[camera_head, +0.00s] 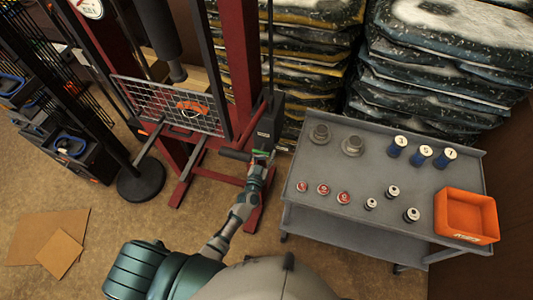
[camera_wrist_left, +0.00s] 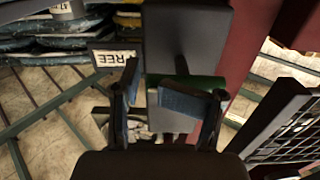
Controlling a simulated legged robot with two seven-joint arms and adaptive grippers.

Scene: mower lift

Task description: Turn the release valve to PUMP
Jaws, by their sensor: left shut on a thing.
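The mower lift is a dark red frame (camera_head: 243,60) with a wire mesh panel. A dark grey pump unit (camera_head: 267,128) stands at its right upright, with a black bar (camera_head: 235,155) sticking out to the left below it. My left gripper (camera_head: 262,158) is at the lower part of this unit, shut on a small green part that I take for the release valve handle. The handle's pointing and any PUMP marking are not readable. My right gripper is not in view.
A grey cart (camera_head: 370,185) stands to the right with cans, small jars and an orange bin (camera_head: 466,215). Stacked bags (camera_head: 440,60) fill the back. A white sign reading "REE" (camera_wrist_left: 108,58) shows in the wrist view. Cardboard (camera_head: 48,238) lies on open floor at left.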

